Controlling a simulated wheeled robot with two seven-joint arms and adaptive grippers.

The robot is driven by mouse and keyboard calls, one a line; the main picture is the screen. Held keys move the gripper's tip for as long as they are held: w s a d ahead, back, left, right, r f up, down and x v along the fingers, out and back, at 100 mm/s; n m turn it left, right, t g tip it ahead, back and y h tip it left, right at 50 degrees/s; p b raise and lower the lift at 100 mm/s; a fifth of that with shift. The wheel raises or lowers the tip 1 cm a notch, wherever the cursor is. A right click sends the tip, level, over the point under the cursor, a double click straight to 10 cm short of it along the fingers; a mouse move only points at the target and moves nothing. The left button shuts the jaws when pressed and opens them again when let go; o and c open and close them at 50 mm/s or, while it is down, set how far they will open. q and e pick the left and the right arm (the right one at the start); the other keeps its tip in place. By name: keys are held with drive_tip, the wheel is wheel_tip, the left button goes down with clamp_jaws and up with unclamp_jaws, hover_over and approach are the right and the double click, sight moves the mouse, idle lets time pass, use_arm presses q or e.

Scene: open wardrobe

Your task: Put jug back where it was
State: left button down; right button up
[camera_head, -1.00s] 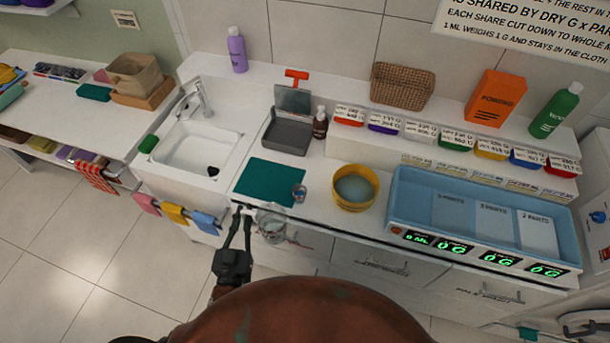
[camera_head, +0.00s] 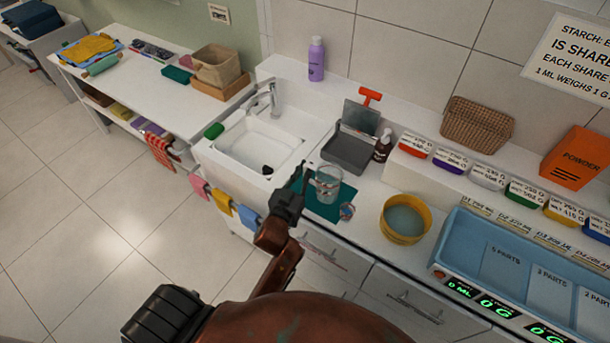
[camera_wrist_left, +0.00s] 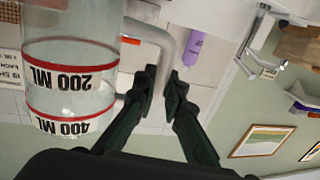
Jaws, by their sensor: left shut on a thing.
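The jug (camera_head: 328,183) is clear, with an upright look in the head view, over or on the teal mat (camera_head: 318,208); I cannot tell whether it touches the mat. In the left wrist view the jug (camera_wrist_left: 70,80) appears upside down, with red bands and labels for 200 ML and 400 ML. My left gripper (camera_head: 303,176) is at the jug's left side. Its fingers (camera_wrist_left: 163,78) are shut on the jug's handle (camera_wrist_left: 165,42). My right gripper is out of view.
A yellow tub (camera_head: 405,231) and blue tray (camera_head: 450,247) lie further right. A grey scoop-like bin (camera_head: 347,154) is behind; the sink (camera_head: 252,150) is left.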

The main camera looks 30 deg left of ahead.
use_arm(q)
drive_tip(key=w+a+f, duration=0.2)
drive_tip(key=f, duration=0.1)
drive_tip(key=w+a+f+b, duration=0.1)
drive_tip(key=w+a+f, duration=0.2)
drive_tip(key=f, duration=0.1)
drive_tip(key=w+a+f+b, duration=0.1)
drive_tip(key=w+a+f, duration=0.1)
drive_tip(key=f, duration=0.2)
drive_tip(key=shift+w+a+f, duration=0.1)
drive_tip(key=shift+w+a, duration=0.15)
drive_tip(key=shift+w, duration=0.15)
drive_tip(key=shift+f, duration=0.2)
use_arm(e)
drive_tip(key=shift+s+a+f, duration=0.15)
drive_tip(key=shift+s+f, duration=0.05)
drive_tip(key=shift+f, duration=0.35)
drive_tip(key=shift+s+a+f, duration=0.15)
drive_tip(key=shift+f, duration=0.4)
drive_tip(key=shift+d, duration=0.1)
use_arm(q)
drive_tip(key=shift+f, duration=0.1)
drive_tip(key=c, duration=2)
unclamp_jaws()
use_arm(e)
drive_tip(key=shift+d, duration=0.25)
